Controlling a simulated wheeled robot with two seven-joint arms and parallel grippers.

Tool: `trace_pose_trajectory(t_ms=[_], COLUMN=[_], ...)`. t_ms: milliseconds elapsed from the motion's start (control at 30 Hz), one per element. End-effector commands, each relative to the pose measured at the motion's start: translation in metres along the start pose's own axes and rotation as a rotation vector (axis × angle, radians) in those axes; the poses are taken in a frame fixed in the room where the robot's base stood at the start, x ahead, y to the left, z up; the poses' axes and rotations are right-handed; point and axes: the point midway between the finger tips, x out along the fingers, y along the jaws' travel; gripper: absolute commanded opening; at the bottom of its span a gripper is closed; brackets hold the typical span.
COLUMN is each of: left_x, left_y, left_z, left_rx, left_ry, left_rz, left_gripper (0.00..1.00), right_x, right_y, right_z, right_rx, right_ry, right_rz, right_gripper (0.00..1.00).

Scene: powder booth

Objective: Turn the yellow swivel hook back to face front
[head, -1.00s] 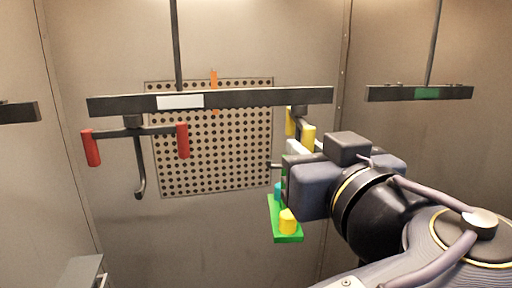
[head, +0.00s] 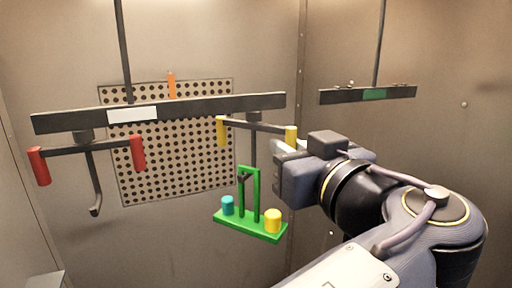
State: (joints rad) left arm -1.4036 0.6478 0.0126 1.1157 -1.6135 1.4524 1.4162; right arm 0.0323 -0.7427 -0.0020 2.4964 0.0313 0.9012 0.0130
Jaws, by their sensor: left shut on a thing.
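The yellow swivel hook has a dark crossbar with a yellow grip at the left end (head: 221,131) and another yellow grip (head: 291,134) at the right end. Its crossbar runs almost along the dark overhead bar (head: 200,106), slightly tilted in the picture. A green carrier (head: 250,229) hangs on its stem, with a teal cylinder (head: 227,205) and a yellow cylinder (head: 272,220) on its base. My left gripper (head: 287,146) is shut on the right yellow grip; its fingers are partly hidden. My right gripper is not in view.
A red-gripped hook (head: 93,147) hangs empty from the bar's left part. The bar bears a white label (head: 132,115). A perforated panel (head: 180,170) with an orange marker (head: 171,85) is on the back wall. A shorter bar with a green label (head: 374,95) hangs at the right.

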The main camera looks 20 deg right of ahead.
Motion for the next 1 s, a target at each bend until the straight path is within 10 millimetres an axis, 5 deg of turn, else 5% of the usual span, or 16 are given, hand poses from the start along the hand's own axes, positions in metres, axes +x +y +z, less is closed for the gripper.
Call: trace_pose_trajectory(t_ms=[1000], left_x=[0.043], left_y=[0.020], left_z=[0.000], left_rx=[0.000], left_ry=[0.001], left_rz=[0.000], left_gripper=[0.09], right_x=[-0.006], right_y=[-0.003], right_z=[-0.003], right_rx=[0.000], right_ry=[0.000], right_rz=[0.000], right_gripper=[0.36])
